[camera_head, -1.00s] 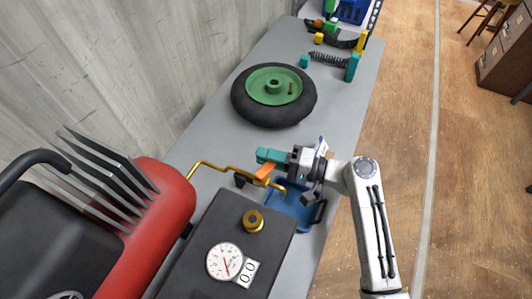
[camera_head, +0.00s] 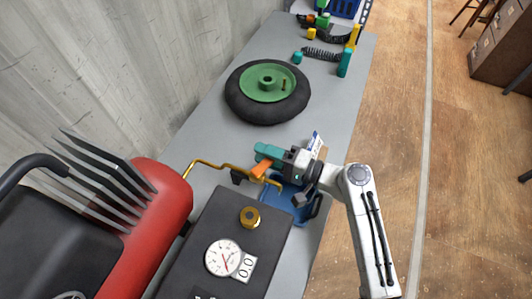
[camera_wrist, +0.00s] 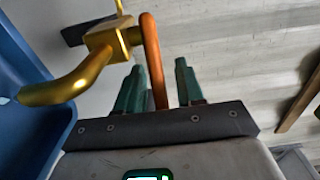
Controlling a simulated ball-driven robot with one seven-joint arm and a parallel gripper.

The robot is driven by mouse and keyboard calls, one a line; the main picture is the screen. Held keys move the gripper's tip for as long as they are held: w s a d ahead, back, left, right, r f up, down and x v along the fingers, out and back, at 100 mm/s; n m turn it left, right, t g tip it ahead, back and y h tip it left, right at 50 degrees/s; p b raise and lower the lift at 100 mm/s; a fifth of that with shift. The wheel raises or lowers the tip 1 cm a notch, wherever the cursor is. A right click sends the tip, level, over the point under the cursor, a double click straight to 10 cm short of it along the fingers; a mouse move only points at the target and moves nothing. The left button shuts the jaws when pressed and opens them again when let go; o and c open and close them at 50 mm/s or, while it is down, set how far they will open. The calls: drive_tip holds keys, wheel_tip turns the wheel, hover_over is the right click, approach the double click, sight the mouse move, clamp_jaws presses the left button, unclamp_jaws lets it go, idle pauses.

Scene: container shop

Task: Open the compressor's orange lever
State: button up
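The compressor has a red tank (camera_head: 165,205) at the lower left, and a bent brass pipe runs from it to the orange lever (camera_head: 258,172). My gripper (camera_head: 264,153) is at the lever, its teal fingers pointing left, just beyond it in the head view. In the wrist view the orange lever (camera_wrist: 153,62) rises from a brass valve block (camera_wrist: 112,38) and passes between my two teal fingers (camera_wrist: 158,75). The fingers are apart, with gaps visible beside the lever. The lever's lower end is hidden by the gripper body.
A dark box with a gauge (camera_head: 222,257) and brass knob (camera_head: 250,217) stands in front of the lever. A blue tray (camera_head: 285,199) lies under the arm. A green-hubbed wheel (camera_head: 236,106) lies farther back on the grey table. The wooden floor at right is clear nearby.

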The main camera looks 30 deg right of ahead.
drive_tip(key=shift+d, duration=0.1)
drive_tip(key=b+v, duration=0.2)
drive_tip(key=v, duration=0.8)
drive_tip(key=shift+s+d, duration=0.15)
drive_tip(key=shift+s, duration=0.2)
drive_tip(key=shift+c, duration=0.3)
